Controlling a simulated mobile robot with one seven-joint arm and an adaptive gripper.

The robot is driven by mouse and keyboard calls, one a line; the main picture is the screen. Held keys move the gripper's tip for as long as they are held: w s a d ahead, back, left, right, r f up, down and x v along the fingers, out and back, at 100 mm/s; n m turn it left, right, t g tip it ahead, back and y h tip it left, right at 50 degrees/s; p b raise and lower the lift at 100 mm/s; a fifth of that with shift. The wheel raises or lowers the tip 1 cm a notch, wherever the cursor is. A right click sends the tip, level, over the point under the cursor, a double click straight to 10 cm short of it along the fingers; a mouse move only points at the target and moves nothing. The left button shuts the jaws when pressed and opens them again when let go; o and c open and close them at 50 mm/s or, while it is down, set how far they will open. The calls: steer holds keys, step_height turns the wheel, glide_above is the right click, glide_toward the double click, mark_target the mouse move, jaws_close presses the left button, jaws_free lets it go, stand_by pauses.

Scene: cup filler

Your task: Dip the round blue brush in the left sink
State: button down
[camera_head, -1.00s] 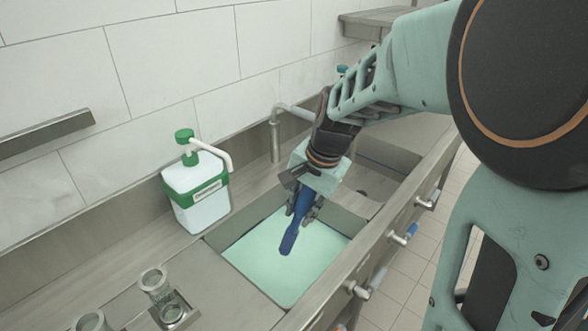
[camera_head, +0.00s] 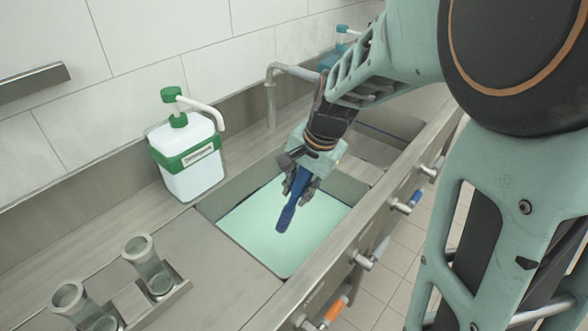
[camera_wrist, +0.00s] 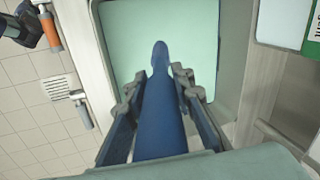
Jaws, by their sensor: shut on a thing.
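My gripper (camera_head: 300,183) is shut on the blue brush (camera_head: 288,214), which points down over the left sink (camera_head: 212,206). The sink holds pale green liquid. In the wrist view the brush (camera_wrist: 160,110) runs away from me between the two fingers (camera_wrist: 157,90), its rounded end over the green surface. I cannot tell whether the brush tip touches the liquid.
Glass cups (camera_head: 148,262) stand in a holder at the front left. Valve handles (camera_head: 408,200) line the counter's front. A second basin lies farther back.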

step_height(320, 180, down, 12)
steer(key=b, duration=0.8)
steer(key=shift+r, duration=0.3)
stand_by(0.5)
step_height(320, 180, up, 19)
steer(key=p, duration=1.5)
steer(key=shift+r, duration=0.1)
